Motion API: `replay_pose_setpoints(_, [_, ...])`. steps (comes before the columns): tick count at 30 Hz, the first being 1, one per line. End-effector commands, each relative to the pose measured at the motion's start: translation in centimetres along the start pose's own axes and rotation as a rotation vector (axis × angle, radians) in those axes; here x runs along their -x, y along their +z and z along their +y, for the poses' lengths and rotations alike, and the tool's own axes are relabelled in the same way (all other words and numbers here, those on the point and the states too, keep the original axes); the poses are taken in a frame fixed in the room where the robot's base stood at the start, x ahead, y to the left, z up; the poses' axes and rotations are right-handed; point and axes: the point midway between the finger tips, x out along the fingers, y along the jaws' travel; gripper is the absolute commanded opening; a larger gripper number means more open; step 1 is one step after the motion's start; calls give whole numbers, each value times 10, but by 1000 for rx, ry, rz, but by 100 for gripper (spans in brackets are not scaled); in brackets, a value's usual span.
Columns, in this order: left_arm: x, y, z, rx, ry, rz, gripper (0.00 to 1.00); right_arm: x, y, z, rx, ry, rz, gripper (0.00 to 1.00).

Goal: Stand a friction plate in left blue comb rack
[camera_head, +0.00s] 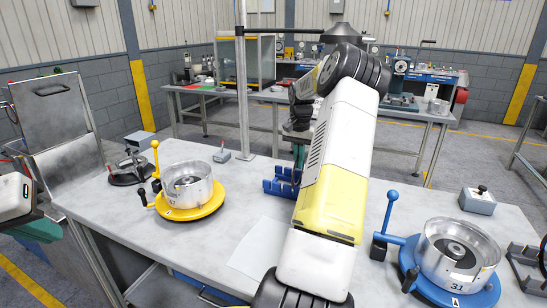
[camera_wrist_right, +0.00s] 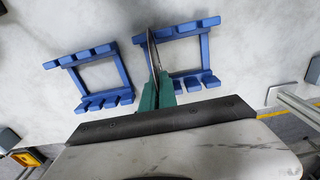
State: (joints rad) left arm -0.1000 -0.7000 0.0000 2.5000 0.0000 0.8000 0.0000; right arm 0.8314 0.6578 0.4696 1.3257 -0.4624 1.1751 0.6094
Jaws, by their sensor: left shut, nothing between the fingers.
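A thin friction plate (camera_wrist_right: 153,50) shows nearly edge-on in the right wrist view, upright between the teal fingers of my right gripper (camera_wrist_right: 155,92). Two blue comb racks lie on the table there: one at the picture's left (camera_wrist_right: 70,62) and one at its right (camera_wrist_right: 206,48). The plate overlaps the inner side of the picture-right rack; whether it touches is unclear. In the head view one blue rack (camera_head: 278,187) shows left of my right arm, which hides much of the area. My left gripper (camera_head: 42,230) is at the left edge, shut and empty, partly cut off.
A yellow round fixture (camera_head: 190,212) with a metal drum stands on the table's left. A blue fixture (camera_head: 436,290) with a drum marked 31 stands at the right. A small grey button box (camera_head: 478,203) is behind it. A pale sheet (camera_head: 257,247) lies near the middle.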

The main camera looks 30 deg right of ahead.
Motion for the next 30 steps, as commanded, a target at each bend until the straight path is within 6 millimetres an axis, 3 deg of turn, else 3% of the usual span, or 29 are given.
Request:
replay_pose_setpoints(10, [0, 0, 0, 0, 0, 0, 0, -1, 0, 0, 0, 0, 0, 0])
replay_pose_setpoints(14, [0, 0, 0, 0, 0, 0, 0, -1, 0, 0, 0, 0, 1, 28])
replay_pose_setpoints(30, [0, 0, 0, 0, 0, 0, 0, -1, 0, 0, 0, 0, 0, 28])
